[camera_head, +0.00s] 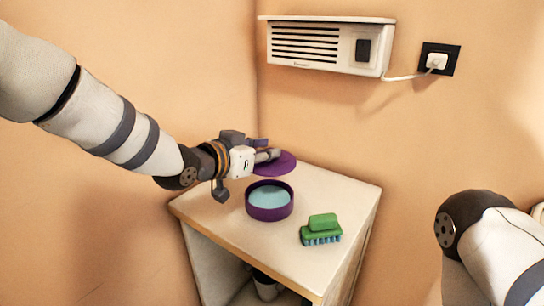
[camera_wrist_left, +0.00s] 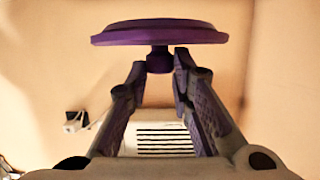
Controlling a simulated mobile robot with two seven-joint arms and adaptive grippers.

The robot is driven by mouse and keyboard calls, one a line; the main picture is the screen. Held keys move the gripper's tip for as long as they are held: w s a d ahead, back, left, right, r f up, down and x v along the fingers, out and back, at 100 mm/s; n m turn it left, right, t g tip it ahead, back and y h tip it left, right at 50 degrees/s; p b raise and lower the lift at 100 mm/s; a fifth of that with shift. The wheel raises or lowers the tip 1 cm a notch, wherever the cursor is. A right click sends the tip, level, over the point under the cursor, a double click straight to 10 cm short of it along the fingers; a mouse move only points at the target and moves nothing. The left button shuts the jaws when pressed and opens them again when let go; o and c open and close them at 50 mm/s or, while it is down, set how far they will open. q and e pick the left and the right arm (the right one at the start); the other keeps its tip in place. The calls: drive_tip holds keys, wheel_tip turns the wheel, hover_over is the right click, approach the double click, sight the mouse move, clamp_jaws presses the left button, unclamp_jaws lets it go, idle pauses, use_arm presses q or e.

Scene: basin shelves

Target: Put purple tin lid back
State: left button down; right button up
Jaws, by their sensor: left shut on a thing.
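The purple tin (camera_head: 269,213) stands open and upright on the cabinet top, with a pale blue inside. The round purple lid (camera_head: 283,167) is behind the tin, apart from it, near the back corner of the cabinet. My left gripper (camera_head: 266,155) is shut on the lid's knob, which shows between its fingertips in the left wrist view (camera_wrist_left: 160,60). The lid's broad disc (camera_wrist_left: 160,32) lies beyond the fingertips there. In the head view the gripper partly hides the lid. My right gripper is out of view; only part of the right arm shows.
The cabinet top (camera_head: 230,228) is clear to the tin's left and front. A white wall heater (camera_head: 325,45) and a black socket (camera_head: 439,58) are on the wall above.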

use_arm(q)
drive_tip(key=b, duration=0.2)
hover_over(264, 202)
wheel_tip(264, 202, down, 6)
drive_tip(key=shift+r, duration=0.1)
drive_tip(key=shift+f, duration=0.4)
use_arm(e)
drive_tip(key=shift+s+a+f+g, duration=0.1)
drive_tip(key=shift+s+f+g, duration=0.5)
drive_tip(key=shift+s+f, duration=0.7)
use_arm(q)
drive_tip(key=shift+f, duration=0.95)
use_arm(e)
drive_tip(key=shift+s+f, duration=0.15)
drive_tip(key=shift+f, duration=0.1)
